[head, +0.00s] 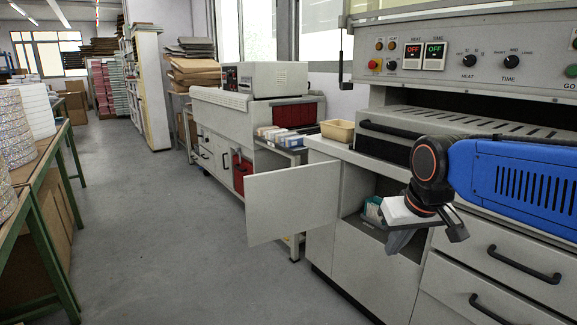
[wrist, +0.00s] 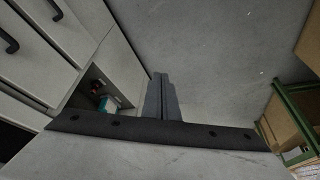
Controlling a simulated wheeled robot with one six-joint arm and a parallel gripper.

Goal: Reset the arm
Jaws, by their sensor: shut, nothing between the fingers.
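My arm (head: 520,180), with a blue link, reaches in from the right in the head view, in front of the grey machine. My gripper (head: 396,245) hangs below the wrist, in front of the open cabinet compartment. In the wrist view my gripper (wrist: 160,80) has its two grey fingers pressed together with nothing between them. It points over bare floor, to the right of the compartment.
A cabinet door (head: 293,203) stands open to the left of my gripper. A beige tray (head: 338,130) rests on the counter. The aisle floor (head: 170,220) is clear.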

